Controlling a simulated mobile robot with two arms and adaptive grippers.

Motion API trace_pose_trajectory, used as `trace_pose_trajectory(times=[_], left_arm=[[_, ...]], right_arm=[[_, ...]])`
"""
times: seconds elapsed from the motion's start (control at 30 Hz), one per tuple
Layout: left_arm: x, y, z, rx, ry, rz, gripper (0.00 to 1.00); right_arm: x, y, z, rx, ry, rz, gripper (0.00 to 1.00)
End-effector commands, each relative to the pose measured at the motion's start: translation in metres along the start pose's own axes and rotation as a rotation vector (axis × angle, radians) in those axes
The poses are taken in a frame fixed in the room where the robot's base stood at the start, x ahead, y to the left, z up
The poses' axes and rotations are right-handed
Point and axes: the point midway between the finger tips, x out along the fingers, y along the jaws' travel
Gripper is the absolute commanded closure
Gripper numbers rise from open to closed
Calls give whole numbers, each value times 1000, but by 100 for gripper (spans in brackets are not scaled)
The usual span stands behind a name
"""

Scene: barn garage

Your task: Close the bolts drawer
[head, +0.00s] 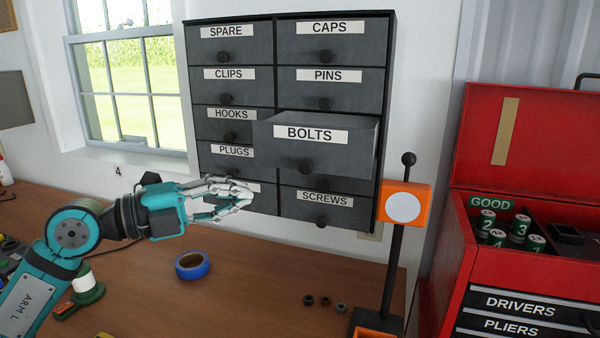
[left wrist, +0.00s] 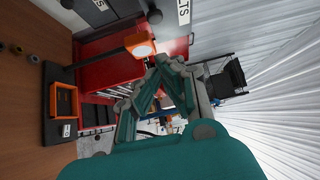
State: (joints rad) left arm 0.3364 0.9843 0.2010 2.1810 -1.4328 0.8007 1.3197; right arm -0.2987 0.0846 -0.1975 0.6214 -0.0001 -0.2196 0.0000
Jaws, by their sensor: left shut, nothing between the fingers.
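In the left wrist view the gripper (left wrist: 158,72) shows shut, and part of the drawer's label (left wrist: 184,10) shows at the top. My right gripper is not in view.
The other drawers look shut. An orange stand with a white disc (head: 403,207) stands right of the cabinet. A red toolbox (head: 515,140) with numbered cans is at the right. Blue tape (head: 192,265) and several small rings or nuts (head: 325,301) lie on the wooden bench (head: 240,300).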

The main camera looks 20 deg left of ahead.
Motion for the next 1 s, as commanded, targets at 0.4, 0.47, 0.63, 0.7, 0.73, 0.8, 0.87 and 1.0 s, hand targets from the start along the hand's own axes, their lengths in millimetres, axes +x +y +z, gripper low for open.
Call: trace_pose_trajectory(times=[0.4,0.47,0.63,0.7,0.73,0.8,0.87,1.0], left_arm=[[87,-8,-2,-3,7,-5,100],[95,-6,6,-4,2,-4,100],[109,-4,21,-3,2,-4,100],[112,-3,24,-1,2,-3,100],[113,-2,25,-1,2,-3,100],[115,-2,26,-1,3,-3,100],[115,-1,27,-1,4,-3,100],[115,-1,26,0,4,-3,100]], right_arm=[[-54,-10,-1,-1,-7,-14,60],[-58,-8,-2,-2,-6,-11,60],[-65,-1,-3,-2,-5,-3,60],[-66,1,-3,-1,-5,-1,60],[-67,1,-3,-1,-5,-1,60],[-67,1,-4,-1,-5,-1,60],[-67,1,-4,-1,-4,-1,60],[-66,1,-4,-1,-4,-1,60]])
